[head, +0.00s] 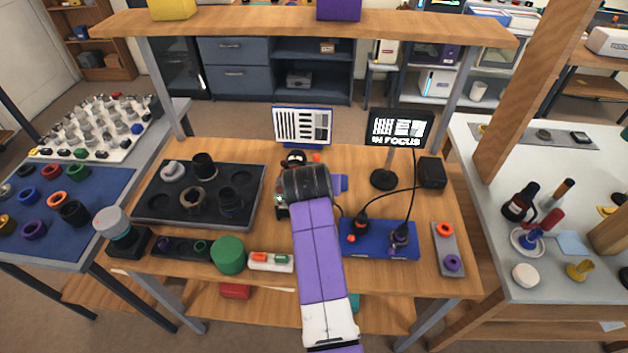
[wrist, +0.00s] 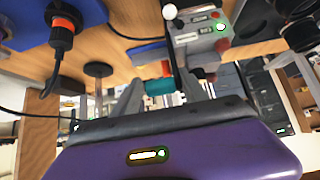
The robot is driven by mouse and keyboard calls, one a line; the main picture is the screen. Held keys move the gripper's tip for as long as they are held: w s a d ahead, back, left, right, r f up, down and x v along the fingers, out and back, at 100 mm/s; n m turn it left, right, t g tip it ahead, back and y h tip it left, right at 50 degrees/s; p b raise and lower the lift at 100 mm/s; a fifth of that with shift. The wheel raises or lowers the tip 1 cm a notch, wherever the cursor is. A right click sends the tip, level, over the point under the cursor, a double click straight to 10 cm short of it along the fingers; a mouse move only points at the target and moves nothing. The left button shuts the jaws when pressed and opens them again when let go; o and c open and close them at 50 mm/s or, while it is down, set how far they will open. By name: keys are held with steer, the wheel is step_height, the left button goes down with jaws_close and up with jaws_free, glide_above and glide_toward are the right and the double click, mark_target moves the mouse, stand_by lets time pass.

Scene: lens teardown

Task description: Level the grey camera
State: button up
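My gripper (wrist: 160,78) shows in the wrist view with its two grey fingers apart. A small teal block with an orange part behind it shows between them; I cannot tell whether they touch it. A grey box-shaped device (wrist: 197,32) with small panels, a green light and a red knob is at the top of the wrist view; it may be the grey camera. In the head view only a grey edge of it (head: 282,198) shows left of my wrist. My arm hides the rest, and my fingers are hidden there. I cannot tell its tilt.
A striped chart (head: 302,125) and a black screen reading "IN FOCUS" (head: 400,128) stand at the back. A blue board (head: 378,242) with cables lies right of my arm. A dark parts tray (head: 150,207) is left.

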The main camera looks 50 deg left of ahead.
steer(key=shift+o, duration=0.5)
steer(key=shift+w+d+f, duration=0.15)
steer(key=shift+w+d, duration=0.1)
steer(key=shift+s+a, duration=0.1)
steer(key=shift+s, duration=0.2)
steer(key=v, duration=0.7)
steer(key=shift+r, duration=0.4)
